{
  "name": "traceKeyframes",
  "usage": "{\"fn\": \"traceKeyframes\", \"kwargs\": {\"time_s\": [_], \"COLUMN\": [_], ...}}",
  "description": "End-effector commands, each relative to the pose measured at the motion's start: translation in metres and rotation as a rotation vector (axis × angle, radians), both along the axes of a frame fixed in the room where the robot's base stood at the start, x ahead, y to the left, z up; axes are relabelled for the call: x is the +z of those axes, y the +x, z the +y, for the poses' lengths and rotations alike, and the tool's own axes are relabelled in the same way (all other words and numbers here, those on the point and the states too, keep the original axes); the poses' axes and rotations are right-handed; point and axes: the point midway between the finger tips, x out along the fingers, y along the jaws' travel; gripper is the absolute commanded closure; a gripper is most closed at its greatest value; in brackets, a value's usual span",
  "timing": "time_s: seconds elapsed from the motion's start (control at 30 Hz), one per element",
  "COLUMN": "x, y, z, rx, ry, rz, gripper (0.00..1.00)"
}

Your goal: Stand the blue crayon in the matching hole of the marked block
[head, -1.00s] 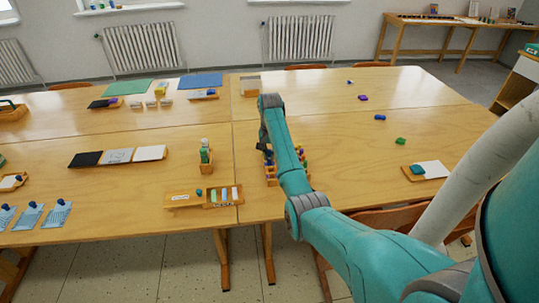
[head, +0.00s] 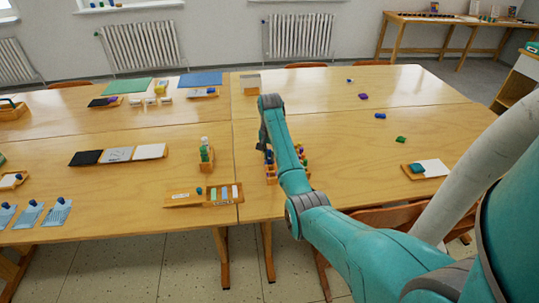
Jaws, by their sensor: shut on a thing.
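A wooden block (head: 271,181) with several small coloured pieces in it stands near the front edge of the right-hand table. My forearm covers much of it, so its marks and holes cannot be made out. My gripper (head: 263,147) is a small dark shape at the end of my arm, just above the far left part of the block. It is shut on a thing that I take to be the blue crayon. That thing is too small and too hidden to see its tilt, or whether it touches the block.
Left of the block are a wooden tray with pale strips (head: 223,195) and a holder with green bottles (head: 206,157). Small coloured pieces, among them a green one (head: 401,139), lie scattered to the right. A board with a white sheet (head: 434,167) lies near the right edge.

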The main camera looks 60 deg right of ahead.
Motion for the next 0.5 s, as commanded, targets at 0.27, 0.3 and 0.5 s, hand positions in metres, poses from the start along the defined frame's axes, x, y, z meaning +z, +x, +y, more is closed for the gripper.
{"fn": "traceKeyframes", "kwargs": {"time_s": [0.27,0.3,0.5], "x": [-0.0039,-0.0046,-0.0058], "y": [0.0000,0.0000,0.0001], "z": [0.0000,-0.0001,-0.0001], "rx": [0.000,0.000,0.000], "ry": [0.000,0.000,0.000], "rz": [0.000,0.000,0.000], "gripper": [1.00,1.00,1.00]}}
